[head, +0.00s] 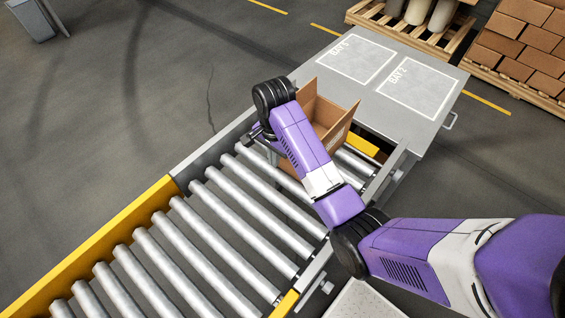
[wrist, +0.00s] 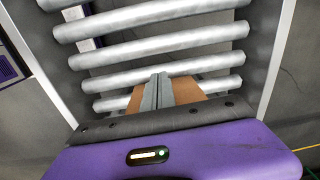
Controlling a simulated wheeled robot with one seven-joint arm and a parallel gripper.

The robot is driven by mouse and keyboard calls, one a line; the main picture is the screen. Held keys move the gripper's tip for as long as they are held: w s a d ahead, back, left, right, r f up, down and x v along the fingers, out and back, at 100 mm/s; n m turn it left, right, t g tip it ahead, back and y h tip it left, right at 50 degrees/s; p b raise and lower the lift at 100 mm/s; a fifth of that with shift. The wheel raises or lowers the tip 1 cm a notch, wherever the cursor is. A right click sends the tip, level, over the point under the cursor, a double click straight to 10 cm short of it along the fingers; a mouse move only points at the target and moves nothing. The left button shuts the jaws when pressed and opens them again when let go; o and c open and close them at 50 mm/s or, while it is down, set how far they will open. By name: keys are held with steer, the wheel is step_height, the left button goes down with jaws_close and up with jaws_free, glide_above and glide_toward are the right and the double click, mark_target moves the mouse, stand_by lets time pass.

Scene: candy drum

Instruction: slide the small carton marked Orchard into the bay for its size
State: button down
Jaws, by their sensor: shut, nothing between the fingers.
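A brown open-topped carton (head: 333,112) stands at the far end of the roller conveyor, partly hidden behind my arm. I cannot read its label in the head view. Bay 1 (head: 355,58) and Bay 2 (head: 418,88) are white-outlined areas on the grey table past the conveyor. Both are empty. My gripper (wrist: 157,90) is shut and empty, pointing down over the rollers. Brown cardboard (wrist: 187,88) shows right by the fingers in the wrist view; I cannot tell whether they touch. In the head view my arm mostly hides the fingers.
The roller conveyor (head: 185,235) has side rails, with a yellow section (head: 95,250) on the near left. A yellow strip (head: 363,146) lies at its far end, by the table. Pallets with sacks (head: 418,12) and bricks or boxes (head: 520,45) stand behind. The nearer rollers are clear.

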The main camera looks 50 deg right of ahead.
steer(key=f, duration=0.8)
steer(key=shift+w+d+p, duration=0.15)
steer(key=shift+d+p, duration=0.15)
steer(key=shift+d, duration=0.05)
steer(key=d, duration=0.3)
steer(key=shift+w+f+p, duration=0.1)
steer(key=shift+p, duration=0.25)
steer(key=shift+d, duration=0.5)
